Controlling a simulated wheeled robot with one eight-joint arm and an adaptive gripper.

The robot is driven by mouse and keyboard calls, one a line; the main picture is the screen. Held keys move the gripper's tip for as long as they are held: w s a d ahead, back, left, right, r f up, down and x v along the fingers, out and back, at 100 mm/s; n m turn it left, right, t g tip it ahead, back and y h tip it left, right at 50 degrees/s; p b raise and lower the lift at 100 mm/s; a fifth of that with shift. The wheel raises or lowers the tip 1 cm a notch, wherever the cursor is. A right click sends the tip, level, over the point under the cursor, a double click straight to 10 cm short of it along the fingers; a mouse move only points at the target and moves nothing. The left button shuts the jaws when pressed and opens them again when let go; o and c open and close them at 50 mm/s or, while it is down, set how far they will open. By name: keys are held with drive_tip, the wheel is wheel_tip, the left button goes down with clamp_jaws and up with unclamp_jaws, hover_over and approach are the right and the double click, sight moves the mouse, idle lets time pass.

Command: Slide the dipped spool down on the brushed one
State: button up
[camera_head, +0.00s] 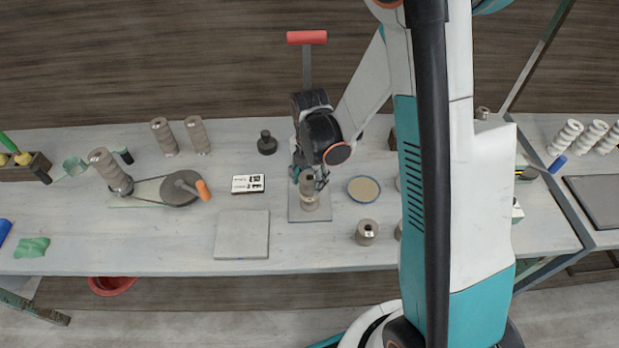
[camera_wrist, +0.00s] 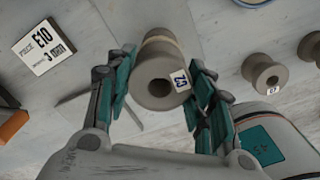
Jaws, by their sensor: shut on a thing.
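In the head view my gripper (camera_head: 308,177) points down over a small square board (camera_head: 311,217), its fingers around a grey-brown clay spool (camera_head: 308,188). In the wrist view the fingers (camera_wrist: 160,85) close on both sides of this spool (camera_wrist: 152,90), which shows its holed end and a small white label. A tan band shows just behind it. In the head view a lower clay piece (camera_head: 311,204) shows on the board under the held spool, in line with it. Whether the two touch, and which is dipped or brushed, I cannot tell.
A round dish (camera_head: 364,188) of tan stuff stands right of the board. A labelled spool (camera_head: 367,233) stands nearer the front edge. A price card (camera_head: 248,184) and a bare grey slab (camera_head: 242,234) lie to the left. A dark knobbed object (camera_head: 267,143) stands behind.

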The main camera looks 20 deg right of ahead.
drive_tip(key=shift+f+b, duration=0.7)
drive_tip(key=shift+f, duration=0.15)
drive_tip(key=o, duration=1.3)
drive_tip(key=shift+r, duration=0.1)
wheel_tip(320, 180, up, 12)
drive_tip(key=s+r+m+t+b, duration=0.1)
drive_tip(key=s+m+t+b, duration=0.1)
drive_tip(key=s+m, duration=0.3)
drive_tip(key=s+r+m+t+b, duration=0.2)
drive_tip(key=s+m, duration=0.3)
drive_tip(key=m, duration=0.6)
drive_tip(key=s+r+m+t+b, duration=0.1)
drive_tip(key=s+m+t+b, duration=0.2)
drive_tip(key=m, duration=0.6)
drive_tip(key=shift+s+r+b, duration=0.2)
drive_tip(key=shift+s, duration=0.3)
drive_tip(key=shift+s+r+b, duration=0.15)
drive_tip(key=shift+s+b, duration=0.05)
drive_tip(key=shift+s, duration=0.3)
